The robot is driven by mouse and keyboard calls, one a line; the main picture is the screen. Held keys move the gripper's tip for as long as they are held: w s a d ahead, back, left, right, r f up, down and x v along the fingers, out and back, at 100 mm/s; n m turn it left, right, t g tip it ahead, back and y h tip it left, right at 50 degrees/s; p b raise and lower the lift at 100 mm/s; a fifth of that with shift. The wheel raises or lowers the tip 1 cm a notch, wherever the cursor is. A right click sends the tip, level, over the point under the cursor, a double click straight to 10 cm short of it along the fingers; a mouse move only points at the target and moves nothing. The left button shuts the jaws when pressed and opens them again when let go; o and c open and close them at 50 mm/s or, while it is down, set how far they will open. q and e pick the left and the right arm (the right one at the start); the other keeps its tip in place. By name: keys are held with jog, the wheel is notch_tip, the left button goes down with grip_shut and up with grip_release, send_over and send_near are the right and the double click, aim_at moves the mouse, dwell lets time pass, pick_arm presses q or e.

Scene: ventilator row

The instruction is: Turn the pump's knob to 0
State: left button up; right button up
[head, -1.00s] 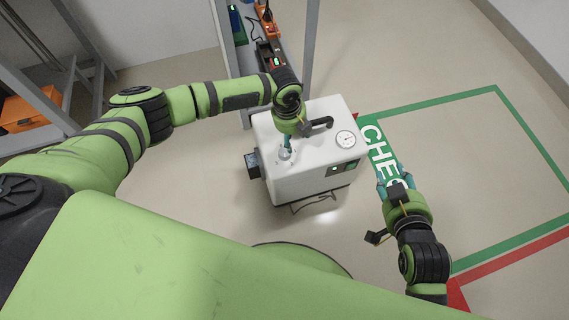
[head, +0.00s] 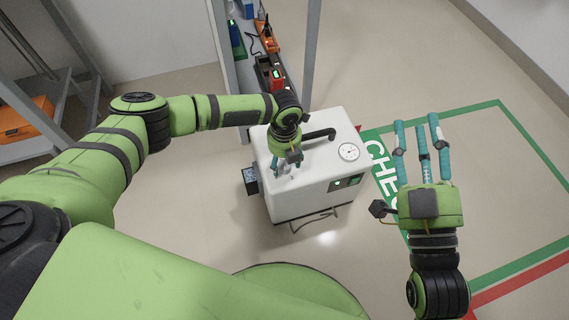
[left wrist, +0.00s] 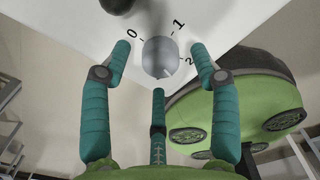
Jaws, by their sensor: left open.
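The pump (head: 315,190) is a white box on the floor with a black handle and a round gauge on top. In the left wrist view its grey round knob (left wrist: 160,57) sits on the white top, with the marks 0, 1 and 2 around it. A small mark shows low on the knob's face, but I cannot surely tell where it points. My left gripper (head: 284,167) is over the pump's top. In the left wrist view its fingers (left wrist: 160,70) are open on either side of the knob, apparently apart from it. My right gripper (head: 420,140) is open and empty, right of the pump.
A grey rack with shelves (head: 265,60) holding devices stands behind the pump. Another rack with an orange case (head: 25,115) is at the left. A green taped square (head: 500,101) lettered on the floor at right is empty.

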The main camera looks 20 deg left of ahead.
pick_arm(q)
jog(key=shift+f, duration=0.8)
pick_arm(e)
jog(key=shift+s+a+r+n+t+y, duration=0.15)
jog(key=shift+s+r+t+y, duration=0.15)
jog(key=shift+r, duration=0.3)
jog(key=shift+s+a+r+n+t+y, duration=0.15)
jog(key=shift+s+r+t, duration=0.15)
jog(key=shift+r, duration=0.25)
jog(key=shift+s+a+r+n+t+y, duration=0.1)
jog(key=shift+s+r+t+y, duration=0.2)
jog(key=shift+r, duration=0.3)
pick_arm(q)
jog(key=c, duration=1.2)
jog(key=shift+o, duration=0.2)
pick_arm(e)
jog(key=shift+w, duration=0.1)
